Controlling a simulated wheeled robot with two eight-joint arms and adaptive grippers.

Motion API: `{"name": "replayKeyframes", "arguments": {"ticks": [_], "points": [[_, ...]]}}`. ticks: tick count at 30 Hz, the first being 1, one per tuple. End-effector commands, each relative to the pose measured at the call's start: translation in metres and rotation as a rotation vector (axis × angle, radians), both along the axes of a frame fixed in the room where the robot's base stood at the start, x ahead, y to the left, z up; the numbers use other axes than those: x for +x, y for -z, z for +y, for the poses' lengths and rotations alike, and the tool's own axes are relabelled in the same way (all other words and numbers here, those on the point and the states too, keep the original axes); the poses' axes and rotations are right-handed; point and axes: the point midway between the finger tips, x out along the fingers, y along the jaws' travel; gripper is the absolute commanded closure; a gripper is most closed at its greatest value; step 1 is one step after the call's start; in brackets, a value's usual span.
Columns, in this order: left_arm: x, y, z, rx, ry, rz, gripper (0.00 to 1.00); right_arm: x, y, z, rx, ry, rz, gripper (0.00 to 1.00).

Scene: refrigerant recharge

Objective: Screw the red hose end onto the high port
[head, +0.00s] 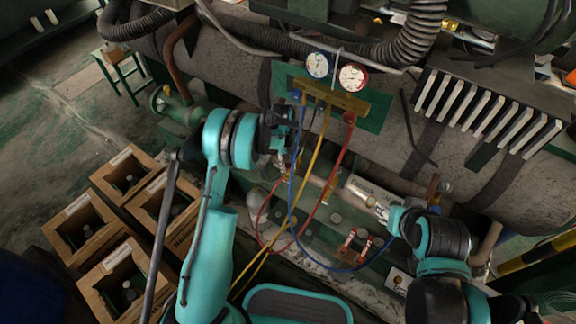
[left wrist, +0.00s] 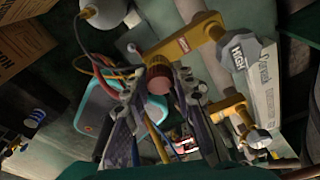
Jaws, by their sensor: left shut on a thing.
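My left gripper (head: 284,158) is beside the pipework below the gauge manifold. In the left wrist view its two fingers (left wrist: 162,105) close around the red hose end (left wrist: 158,82), a ribbed red collar. A brass port arm (left wrist: 183,44) with a red label reaches the collar's upper side, next to a grey tag reading HIGH (left wrist: 237,54). They overlap in view; I cannot tell whether the threads are engaged. The red hose (head: 338,165) hangs from the manifold (head: 335,97) and loops back up to the left gripper. My right gripper (head: 386,209) is near a silver cylinder; its jaws are unclear.
Blue (head: 291,195) and yellow (head: 316,160) hoses hang close to my left gripper. Another brass valve with a silver cap (left wrist: 258,138) is at lower right in the left wrist view. Several wooden crates (head: 125,172) stand on the floor at left. A finned grille (head: 488,112) is at right.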

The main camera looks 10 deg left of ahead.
Motion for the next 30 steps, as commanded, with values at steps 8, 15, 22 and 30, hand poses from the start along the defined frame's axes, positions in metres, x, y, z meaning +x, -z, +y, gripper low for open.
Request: {"name": "replayKeyframes", "arguments": {"ticks": [8, 15, 22, 30], "points": [[0.0001, 0.0016, -0.0005, 0.0, 0.135, 0.0, 1.0, 0.0, 0.0004, 0.0, 0.0, 0.0, 0.0, 0.6], [-0.0001, 0.0018, 0.0001, 0.0, 0.314, 0.0, 1.0, 0.0, 0.0004, 0.0, 0.0, 0.0, 0.0, 0.6], [-0.0001, 0.0014, 0.0, 0.001, 0.311, 0.0, 0.51, 0.0, 0.0003, 0.0, 0.0, 0.0, 0.0, 0.6], [0.0, -0.0012, 0.0, 0.0, 0.31, 0.0, 0.51, 0.0, -0.0011, 0.0, 0.0, 0.0, 0.0, 0.6]]}}
